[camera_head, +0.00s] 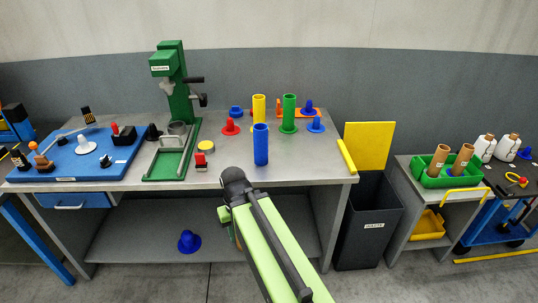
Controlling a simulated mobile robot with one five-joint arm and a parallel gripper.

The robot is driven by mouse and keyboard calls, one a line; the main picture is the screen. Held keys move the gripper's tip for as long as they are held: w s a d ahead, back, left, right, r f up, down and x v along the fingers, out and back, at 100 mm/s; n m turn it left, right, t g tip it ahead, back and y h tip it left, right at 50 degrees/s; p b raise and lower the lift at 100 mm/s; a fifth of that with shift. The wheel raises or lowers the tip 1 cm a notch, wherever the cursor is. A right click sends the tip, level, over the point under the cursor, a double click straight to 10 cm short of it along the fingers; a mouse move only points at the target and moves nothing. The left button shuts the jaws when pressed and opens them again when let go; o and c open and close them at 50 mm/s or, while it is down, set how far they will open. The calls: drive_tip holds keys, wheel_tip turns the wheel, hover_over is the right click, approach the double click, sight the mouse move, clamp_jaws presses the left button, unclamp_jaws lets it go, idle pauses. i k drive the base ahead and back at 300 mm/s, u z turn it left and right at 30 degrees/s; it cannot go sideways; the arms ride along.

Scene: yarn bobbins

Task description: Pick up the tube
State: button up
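Several tubes are in view and I cannot tell which one is meant. A blue tube (261,146) stands upright near the front of the grey workbench (235,172). A yellow tube (259,107) stands upright behind it, and a green tube (289,112) stands to its right with a flared foot at its base. Two brown tubes (439,160) (461,158) lean in a green tray (433,180) on the right-hand stand. My green arm reaches up from the bottom to a black joint in front of the bench edge; my gripper itself does not show.
A green press (181,95) stands on the bench, with a blue board (75,167) of small parts to its left. Red and blue flanged pieces sit near the tubes. A black waste bin (368,222) stands right of the bench. A blue flanged piece (189,241) is below the bench.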

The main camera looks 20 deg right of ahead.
sight(261, 145)
drive_tip(key=k, duration=1.05)
drive_tip(key=z, duration=0.25)
drive_tip(key=i, duration=1)
drive_tip(key=u, duration=0.35)
drive_tip(key=i, duration=0.85)
drive_tip(key=u, duration=0.45)
